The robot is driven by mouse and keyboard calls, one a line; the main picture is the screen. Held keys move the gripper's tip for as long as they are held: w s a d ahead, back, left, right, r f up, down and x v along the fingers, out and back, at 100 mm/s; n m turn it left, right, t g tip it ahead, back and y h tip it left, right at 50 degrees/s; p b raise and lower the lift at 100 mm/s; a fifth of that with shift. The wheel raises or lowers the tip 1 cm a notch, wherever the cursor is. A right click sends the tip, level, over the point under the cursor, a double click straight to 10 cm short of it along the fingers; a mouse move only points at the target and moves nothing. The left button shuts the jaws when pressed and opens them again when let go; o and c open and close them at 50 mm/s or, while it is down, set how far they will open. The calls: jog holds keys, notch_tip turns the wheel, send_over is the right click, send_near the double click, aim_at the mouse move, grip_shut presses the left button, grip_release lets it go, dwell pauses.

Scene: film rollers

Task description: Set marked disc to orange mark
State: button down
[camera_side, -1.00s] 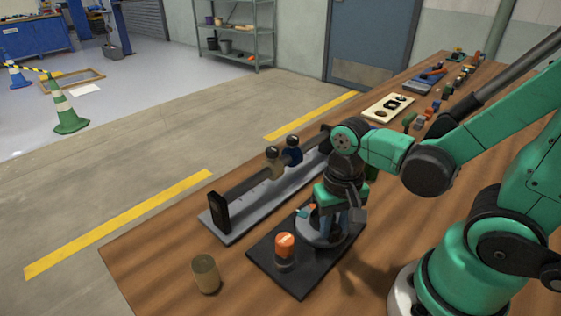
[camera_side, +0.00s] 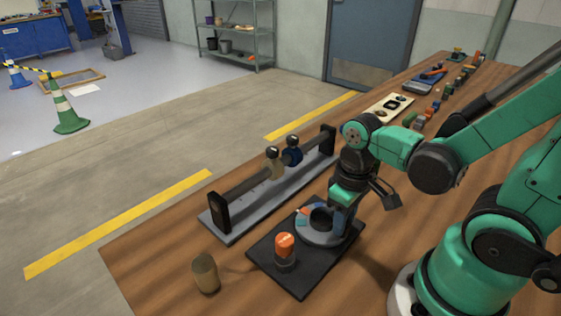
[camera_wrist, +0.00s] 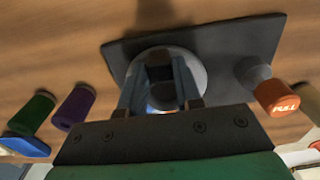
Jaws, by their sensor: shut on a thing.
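The disc (camera_side: 316,238) is a light grey ring with a dark centre, lying on a black base plate (camera_side: 300,287). An orange patch (camera_side: 304,211) and a pale blue patch show at its left far side; I cannot tell which part is the mark. My gripper (camera_side: 344,217) is at the disc's right far side, its blue-grey fingers shut on the disc; the exact contact is hard to see. In the wrist view the fingers (camera_wrist: 163,95) reach over the pale disc (camera_wrist: 200,68), with blue and orange spots between them.
Behind is a grey rail stand (camera_side: 230,230) with a dark bar. Several small parts lie along the bench to the far right.

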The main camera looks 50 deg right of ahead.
dwell(0.3)
jog(key=c, duration=0.6)
grip_release()
jog(key=shift+r, duration=0.1)
jog(key=shift+r, duration=2.7)
jog(key=w+a+r+t, duration=0.2)
jog(key=w+r+t, duration=0.2)
jog(key=w+t, duration=0.3)
jog(key=shift+w, duration=0.15)
